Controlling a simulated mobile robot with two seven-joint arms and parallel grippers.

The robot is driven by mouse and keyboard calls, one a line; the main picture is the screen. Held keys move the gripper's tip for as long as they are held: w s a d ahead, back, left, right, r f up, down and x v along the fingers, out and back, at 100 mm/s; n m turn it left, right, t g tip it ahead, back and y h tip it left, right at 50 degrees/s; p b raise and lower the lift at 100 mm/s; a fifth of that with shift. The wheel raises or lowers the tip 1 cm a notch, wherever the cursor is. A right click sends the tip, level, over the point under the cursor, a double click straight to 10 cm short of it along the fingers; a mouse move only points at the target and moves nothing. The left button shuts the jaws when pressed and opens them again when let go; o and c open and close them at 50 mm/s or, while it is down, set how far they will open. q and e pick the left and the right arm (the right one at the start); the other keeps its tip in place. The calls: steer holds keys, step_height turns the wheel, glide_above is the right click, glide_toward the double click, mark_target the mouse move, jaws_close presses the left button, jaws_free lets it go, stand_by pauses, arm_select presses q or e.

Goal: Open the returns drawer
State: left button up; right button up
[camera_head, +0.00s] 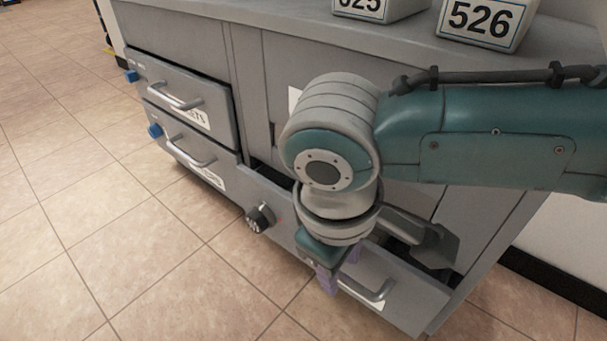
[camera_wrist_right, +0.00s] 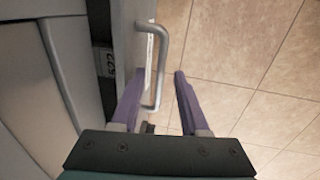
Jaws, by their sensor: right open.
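The lower right drawer (camera_head: 408,306) of the grey cabinet stands partly pulled out. Its label is too hidden to read, so I cannot confirm that it is the returns drawer. Its bar handle (camera_head: 378,290) is on the front face. My right gripper (camera_head: 338,279) is open and reaches down at this handle. In the right wrist view the handle (camera_wrist_right: 161,68) runs between the two purple fingers of the gripper (camera_wrist_right: 158,98), with a gap on the right finger's side. My left gripper is not in view.
A black knob (camera_head: 260,218) sits at the left of the open drawer's front. Two drawers, upper (camera_head: 182,104) and lower (camera_head: 190,149), are on the left with blue knobs. Number blocks, including 526 (camera_head: 486,22), stand on the countertop. The tiled floor (camera_head: 90,235) in front is clear.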

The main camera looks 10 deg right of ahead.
steer(key=shift+f, duration=0.2)
steer(key=shift+c, duration=0.4)
jaws_close()
stand_by(0.9)
